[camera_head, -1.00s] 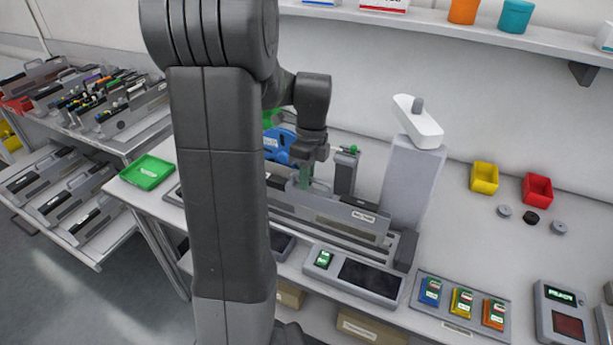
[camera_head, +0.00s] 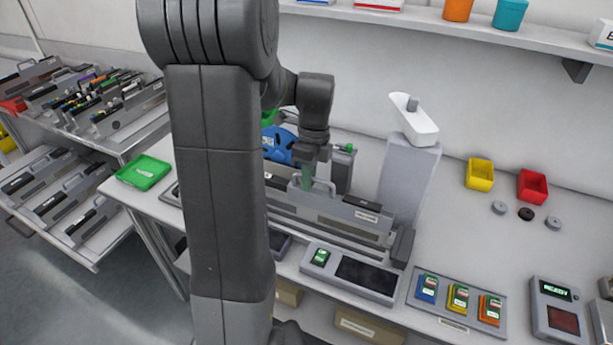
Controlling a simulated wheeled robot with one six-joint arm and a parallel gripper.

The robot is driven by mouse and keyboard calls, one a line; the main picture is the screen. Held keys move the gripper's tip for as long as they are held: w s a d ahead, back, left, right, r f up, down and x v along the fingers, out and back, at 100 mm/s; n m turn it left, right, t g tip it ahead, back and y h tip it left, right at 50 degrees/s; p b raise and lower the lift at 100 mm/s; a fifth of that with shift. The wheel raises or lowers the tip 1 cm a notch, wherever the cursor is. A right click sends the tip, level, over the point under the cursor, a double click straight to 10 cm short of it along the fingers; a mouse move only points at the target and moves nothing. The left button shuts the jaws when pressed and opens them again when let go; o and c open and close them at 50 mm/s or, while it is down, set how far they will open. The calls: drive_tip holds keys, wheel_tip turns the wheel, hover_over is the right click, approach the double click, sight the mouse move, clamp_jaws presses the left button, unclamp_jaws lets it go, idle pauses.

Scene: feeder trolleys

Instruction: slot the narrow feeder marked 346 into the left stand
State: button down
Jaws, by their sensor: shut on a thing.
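My gripper (camera_head: 309,178) is shut on the handle of a long, thin grey feeder (camera_head: 328,212) in the head view. The feeder is level and lies lengthwise over a low grey stand (camera_head: 403,246) on the bench. A small label shows on its right part, too small to read, so I cannot confirm 346. A blue reel (camera_head: 280,144) shows behind my gripper. My own arm hides the feeder's left end and much of the stand. I cannot tell whether the feeder is fully seated.
A grey post with a white head (camera_head: 412,122) stands behind the feeder's right end. A control panel (camera_head: 350,272) is in front. A green tray (camera_head: 143,172) sits left; yellow (camera_head: 479,175) and red bins (camera_head: 532,186) sit right. Racks of feeders (camera_head: 110,105) stand far left.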

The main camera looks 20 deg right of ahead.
drive_tip(key=shift+s+d, duration=0.45)
drive_tip(key=shift+s, duration=0.05)
drive_tip(key=c, duration=1.4)
unclamp_jaws()
drive_tip(key=shift+a, duration=0.1)
drive_tip(key=r, duration=0.4)
drive_tip(key=w+d+r, duration=0.1)
drive_tip(key=r, duration=0.4)
drive_tip(key=d+r, duration=0.1)
drive_tip(key=r, duration=0.3)
drive_tip(key=shift+w+r, duration=0.25)
drive_tip(key=shift+r, duration=0.1)
